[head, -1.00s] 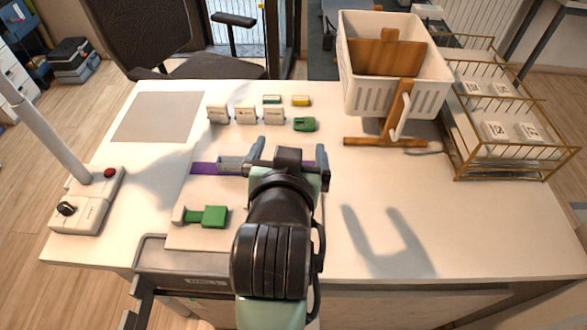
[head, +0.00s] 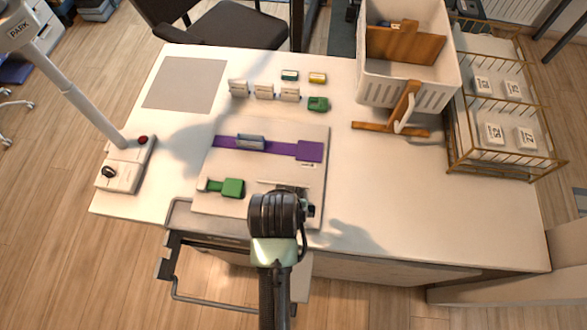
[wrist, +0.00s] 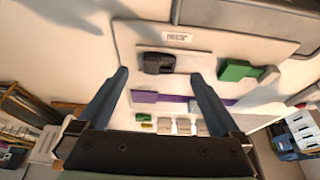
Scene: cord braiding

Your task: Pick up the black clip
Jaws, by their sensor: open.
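The black clip (wrist: 158,63) lies on the pale board (wrist: 215,60), near the board's edge in the wrist view. My gripper (wrist: 160,76) is open and empty, with one finger to each side of the clip in that picture. The clip is apart from both fingers there; the height between them is hard to judge. In the head view my arm hides most of the clip's area and my fingers, and only a dark bit shows beside my wrist.
On the board (head: 213,165) lie a green clip (head: 232,188) and a purple strip (head: 275,147) with a grey block (head: 250,141). White blocks (head: 264,91) and small coloured pieces stand behind. A white bin (head: 410,60) and wire rack (head: 490,160) are right.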

